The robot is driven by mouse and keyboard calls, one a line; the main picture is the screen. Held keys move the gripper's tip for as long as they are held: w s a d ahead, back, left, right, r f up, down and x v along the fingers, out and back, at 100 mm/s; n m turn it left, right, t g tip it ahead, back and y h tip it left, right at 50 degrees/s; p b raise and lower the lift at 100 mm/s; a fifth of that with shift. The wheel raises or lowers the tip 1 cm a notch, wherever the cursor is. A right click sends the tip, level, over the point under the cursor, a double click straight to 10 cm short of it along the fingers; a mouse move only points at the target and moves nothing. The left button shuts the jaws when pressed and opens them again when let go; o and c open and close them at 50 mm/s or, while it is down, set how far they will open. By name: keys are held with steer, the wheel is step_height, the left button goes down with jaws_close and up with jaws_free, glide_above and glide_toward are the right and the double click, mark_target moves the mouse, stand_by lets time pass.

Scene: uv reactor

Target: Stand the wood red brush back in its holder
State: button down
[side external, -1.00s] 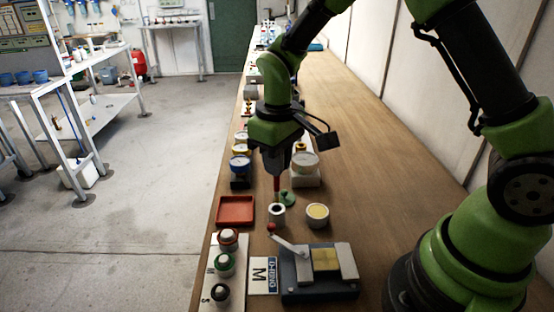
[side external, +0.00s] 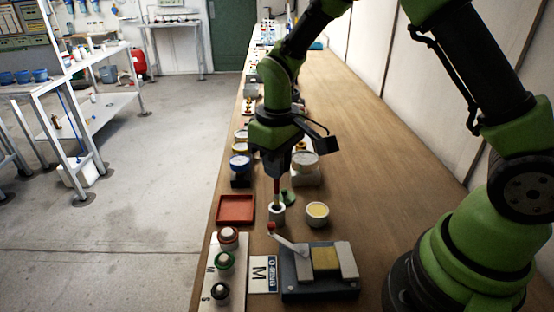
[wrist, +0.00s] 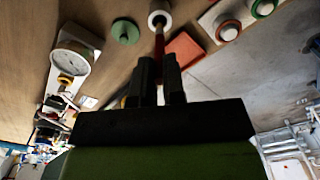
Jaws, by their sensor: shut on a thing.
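My gripper (side external: 277,178) points down and is shut on the red brush (side external: 277,187). The brush hangs upright with its pale wood lower part over the mouth of a small white round holder (side external: 278,216). In the wrist view the brush (wrist: 159,45) runs from between the fingers of my gripper (wrist: 158,68) to the white holder (wrist: 158,6), and its lower end appears to be at or inside the opening. How deep it sits cannot be told.
A red tray (side external: 235,209) lies left of the holder, a white cup with yellow contents (side external: 317,211) right of it. A green round piece (side external: 288,197) is close behind. A dark clamp fixture (side external: 318,275) stands in front; gauges (side external: 304,165) stand behind. The right bench is clear.

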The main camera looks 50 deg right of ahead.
mark_target(277, 198)
steer(key=shift+f, duration=2.6)
steer(key=c, duration=1.1)
jaws_free()
step_height(277, 198, up, 10)
steer(key=shift+s+r, duration=0.1)
steer(key=s+r+m+t, duration=0.2)
steer(key=s+r, duration=0.2)
steer(key=s, duration=0.2)
steer(key=s+r+m+t+y, duration=0.1)
steer(key=s+r+t, duration=0.1)
steer(key=s+r, duration=0.3)
steer(key=s+r+m+t+y, duration=0.1)
steer(key=s+r+m+t, duration=0.1)
steer(key=s, duration=0.4)
steer(key=shift+s+d+r+m+t, duration=0.15)
steer(key=shift+r+t, duration=0.1)
steer(key=shift+r, duration=0.35)
steer(key=shift+s+d+r+m+t, duration=0.15)
steer(key=shift+r+t, duration=0.1)
steer(key=shift+r, duration=0.35)
